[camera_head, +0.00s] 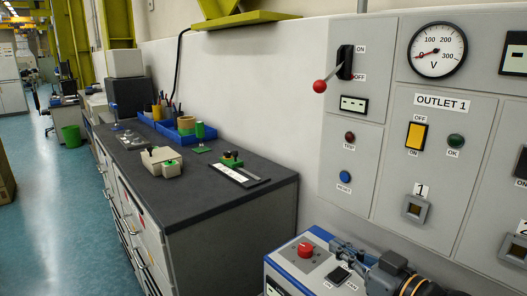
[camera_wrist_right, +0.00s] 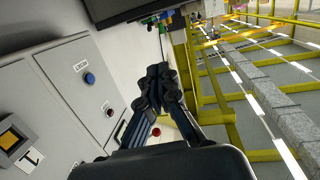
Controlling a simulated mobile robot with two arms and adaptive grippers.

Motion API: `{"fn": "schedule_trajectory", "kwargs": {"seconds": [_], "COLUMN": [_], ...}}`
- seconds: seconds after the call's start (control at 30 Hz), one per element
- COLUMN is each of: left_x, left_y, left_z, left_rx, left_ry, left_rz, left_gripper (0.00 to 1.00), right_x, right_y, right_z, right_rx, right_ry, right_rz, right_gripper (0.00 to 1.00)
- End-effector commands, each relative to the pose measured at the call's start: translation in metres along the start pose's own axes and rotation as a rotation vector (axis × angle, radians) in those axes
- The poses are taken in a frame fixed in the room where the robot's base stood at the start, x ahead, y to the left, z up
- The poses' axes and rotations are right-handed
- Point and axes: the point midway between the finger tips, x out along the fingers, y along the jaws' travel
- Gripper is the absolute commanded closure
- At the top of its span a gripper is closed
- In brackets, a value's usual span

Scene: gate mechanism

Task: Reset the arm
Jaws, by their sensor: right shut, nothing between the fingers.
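My right gripper (camera_head: 337,244) is low at the bottom right of the head view, in front of the wall panel (camera_head: 300,212) and apart from it as far as I can tell. In the right wrist view its fingers (camera_wrist_right: 157,76) are together with nothing between the tips. The panel carries a blue button (camera_head: 344,176), which also shows in the right wrist view (camera_wrist_right: 90,78). Above it, a lever with a red ball (camera_head: 320,86) sticks out at the ON/OFF slot. The red ball also shows in the right wrist view (camera_wrist_right: 155,132). My left gripper is not in view.
A dark workbench (camera_head: 180,205) stands left of the panel, with blue bins (camera_head: 172,130) and small parts on it. The panel also has a yellow switch (camera_head: 415,136) and a voltmeter (camera_head: 437,50). The blue floor (camera_head: 50,230) at the left is mostly clear.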

Motion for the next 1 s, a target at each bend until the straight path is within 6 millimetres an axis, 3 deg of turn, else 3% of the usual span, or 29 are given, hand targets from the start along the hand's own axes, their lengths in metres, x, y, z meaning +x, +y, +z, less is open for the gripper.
{"fn": "schedule_trajectory", "kwargs": {"seconds": [0.03,0.2,0.4,0.6,0.8,1.0], "left_x": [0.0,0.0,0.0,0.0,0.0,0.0], "left_y": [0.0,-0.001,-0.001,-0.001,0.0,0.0], "left_z": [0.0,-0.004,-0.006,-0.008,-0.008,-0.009], "left_rx": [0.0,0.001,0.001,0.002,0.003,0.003], "left_ry": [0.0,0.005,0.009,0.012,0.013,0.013], "left_rz": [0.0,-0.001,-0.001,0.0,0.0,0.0], "left_gripper": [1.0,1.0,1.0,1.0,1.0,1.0], "right_x": [-0.004,-0.04,-0.106,-0.171,-0.231,-0.209], "right_y": [-0.011,-0.036,-0.065,-0.09,-0.115,-0.108], "right_z": [0.041,0.154,0.247,0.299,0.33,0.386], "right_rx": [0.027,0.074,0.142,0.204,0.264,0.26], "right_ry": [-0.09,-0.395,-0.716,-0.961,-1.169,-1.183], "right_rz": [0.019,0.114,0.212,0.285,0.342,0.332], "right_gripper": [1.0,1.0,1.0,1.0,1.0,1.0]}}
